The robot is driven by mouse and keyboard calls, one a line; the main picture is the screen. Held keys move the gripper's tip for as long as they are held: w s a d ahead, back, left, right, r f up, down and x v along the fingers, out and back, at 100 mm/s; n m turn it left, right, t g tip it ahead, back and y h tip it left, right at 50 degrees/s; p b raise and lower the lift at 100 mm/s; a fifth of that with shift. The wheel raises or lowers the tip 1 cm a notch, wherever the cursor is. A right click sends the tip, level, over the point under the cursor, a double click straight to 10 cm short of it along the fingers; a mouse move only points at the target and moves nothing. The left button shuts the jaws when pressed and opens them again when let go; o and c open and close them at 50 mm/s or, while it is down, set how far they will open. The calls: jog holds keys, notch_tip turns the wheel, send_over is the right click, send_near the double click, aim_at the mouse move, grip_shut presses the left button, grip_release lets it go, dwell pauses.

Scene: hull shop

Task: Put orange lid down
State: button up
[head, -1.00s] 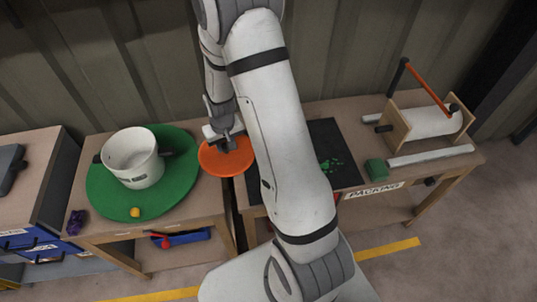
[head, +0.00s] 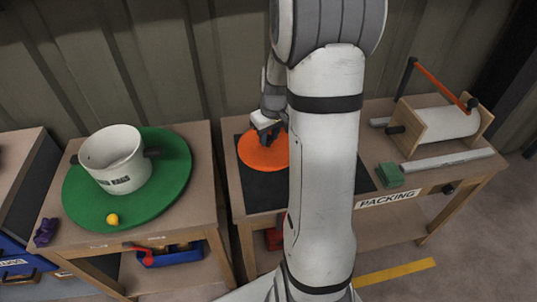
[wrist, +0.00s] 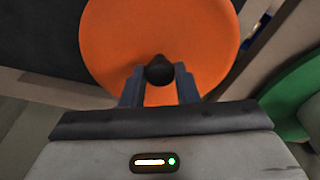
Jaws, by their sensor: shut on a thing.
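The orange lid (head: 262,152) is a round flat disc with a dark knob. In the head view it is over the left part of the black mat (head: 262,190) on the packing table. My gripper (head: 268,132) is shut on the lid's knob. In the wrist view the orange lid (wrist: 120,45) fills the top middle, and the knob sits between the two fingers of my gripper (wrist: 160,75). I cannot tell whether the lid touches the mat or hangs just above it. My arm hides the lid's right edge and the middle of the mat.
A white pot (head: 122,165) stands on a green round board (head: 170,185) on the left table, with a yellow ball (head: 113,219) in front. A green block (head: 390,176) and a roll holder (head: 440,130) are on the packing table's right. A gap separates the tables.

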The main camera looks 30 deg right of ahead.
aim_at(270, 144)
jog(key=shift+f, duration=2.75)
jog(key=shift+f+b, duration=0.1)
jog(key=shift+b, duration=0.2)
jog(key=shift+f, duration=0.15)
jog(key=o, duration=1)
jog(key=shift+c, duration=0.2)
